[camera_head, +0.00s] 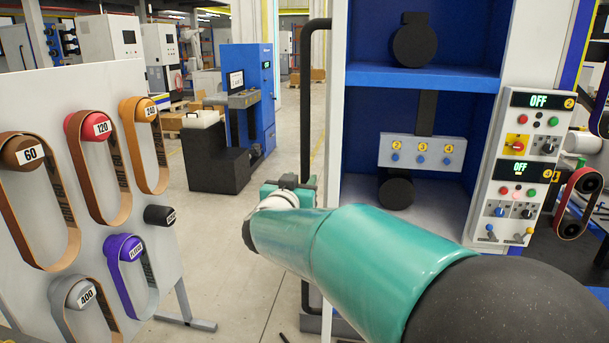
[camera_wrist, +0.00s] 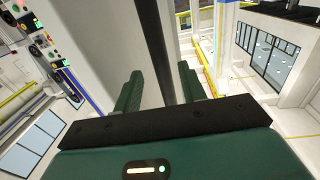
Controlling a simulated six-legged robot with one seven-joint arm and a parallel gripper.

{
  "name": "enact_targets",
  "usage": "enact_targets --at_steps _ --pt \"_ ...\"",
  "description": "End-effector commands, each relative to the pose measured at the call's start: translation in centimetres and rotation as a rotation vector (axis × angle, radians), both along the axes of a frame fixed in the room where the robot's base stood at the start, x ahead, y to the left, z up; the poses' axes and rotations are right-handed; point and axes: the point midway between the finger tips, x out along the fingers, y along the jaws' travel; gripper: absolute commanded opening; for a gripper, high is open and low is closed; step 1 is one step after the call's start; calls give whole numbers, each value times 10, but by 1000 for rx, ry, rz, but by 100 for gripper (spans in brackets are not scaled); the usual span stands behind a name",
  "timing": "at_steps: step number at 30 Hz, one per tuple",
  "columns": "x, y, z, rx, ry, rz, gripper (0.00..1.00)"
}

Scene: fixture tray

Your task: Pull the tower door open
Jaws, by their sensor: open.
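The tower (camera_head: 423,78) is a white and blue cabinet right of centre in the head view. Its blue inside, with a shelf, shows, but I cannot tell whether a clear door pane covers it. A long black upright handle (camera_head: 306,100) stands out at its left edge.
A control panel (camera_head: 520,170) with OFF displays is on the tower's right side. A white board (camera_head: 90,90) with several sanding belts stands at the left. A blue machine (camera_head: 250,85) is further back. Bare floor (camera_head: 225,240) lies between the board and the tower.

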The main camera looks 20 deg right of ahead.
Motion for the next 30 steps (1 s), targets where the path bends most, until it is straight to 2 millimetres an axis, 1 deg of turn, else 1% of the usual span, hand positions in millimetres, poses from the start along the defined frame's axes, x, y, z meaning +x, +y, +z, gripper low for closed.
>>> enact_targets --at_steps 1,6,9,12,16,25,28,30 --pt "-11 8 1 -2 -1 4 41" --pt "-42 28 1 -1 -2 3 41" --pt "-57 37 1 -1 -1 2 41" --pt "-66 43 1 -1 -2 2 41" --pt "-72 47 0 -1 1 1 41" --pt "-72 47 0 0 0 4 41" --pt "-72 51 4 7 -7 48 41" --pt "-73 58 9 18 -11 119 41"
